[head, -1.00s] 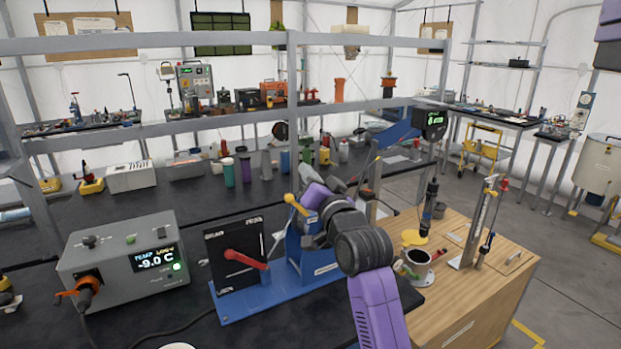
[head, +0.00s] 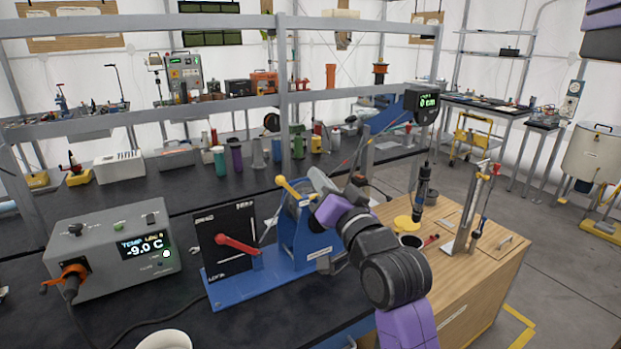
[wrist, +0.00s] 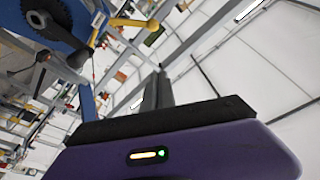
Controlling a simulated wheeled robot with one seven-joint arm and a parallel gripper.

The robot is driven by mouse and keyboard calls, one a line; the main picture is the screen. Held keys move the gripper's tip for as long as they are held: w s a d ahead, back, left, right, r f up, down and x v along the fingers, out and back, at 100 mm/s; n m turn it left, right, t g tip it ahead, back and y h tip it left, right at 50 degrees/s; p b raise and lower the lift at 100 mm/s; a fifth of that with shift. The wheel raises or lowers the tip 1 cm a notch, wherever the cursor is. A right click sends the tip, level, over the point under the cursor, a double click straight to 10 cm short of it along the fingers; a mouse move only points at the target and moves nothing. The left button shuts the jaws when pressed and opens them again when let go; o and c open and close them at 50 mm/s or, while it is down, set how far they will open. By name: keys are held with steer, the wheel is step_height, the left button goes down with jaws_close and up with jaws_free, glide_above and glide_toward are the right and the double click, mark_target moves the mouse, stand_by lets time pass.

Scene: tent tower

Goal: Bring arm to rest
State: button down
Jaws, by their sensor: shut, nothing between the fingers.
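My gripper (wrist: 157,88) shows in the wrist view as two dark fingers closed together above the purple hand, with nothing between them. In the head view my purple and black arm reaches up and left from the lower right. The purple hand (head: 334,209) is in front of the right side of the blue stand (head: 292,232) with its yellow handle (head: 294,190). The fingertips are hard to make out there. Whether the hand touches the stand cannot be told.
A black panel with a red lever (head: 236,244) stands left of the blue stand. A grey temperature box (head: 110,250) is further left, and a white cup (head: 165,341) is at the front. A wooden cabinet (head: 480,285) with tools stands right. A grey rail (head: 200,112) crosses behind.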

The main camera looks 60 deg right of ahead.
stand_by(0.3)
steer(key=s+a+f+n+t+y, duration=0.25)
steer(key=s+a+f+n, duration=0.35)
steer(key=a, duration=0.5)
steer(key=s+a+f+n+t+y, duration=0.1)
steer(key=s+a+f+n+y, duration=0.2)
steer(key=a+f, duration=0.6)
steer(key=s+a+f+n+g+y, duration=0.2)
steer(key=s+a+f+y, duration=0.1)
steer(key=s+a, duration=0.3)
steer(key=s+a+f+n+g+y, duration=0.2)
steer(key=s+a+f+n+y, duration=0.1)
steer(key=s+a+f, duration=0.3)
steer(key=shift+s+a+f+y, duration=0.3)
steer(key=shift+s+a, duration=0.2)
steer(key=shift+s, duration=0.25)
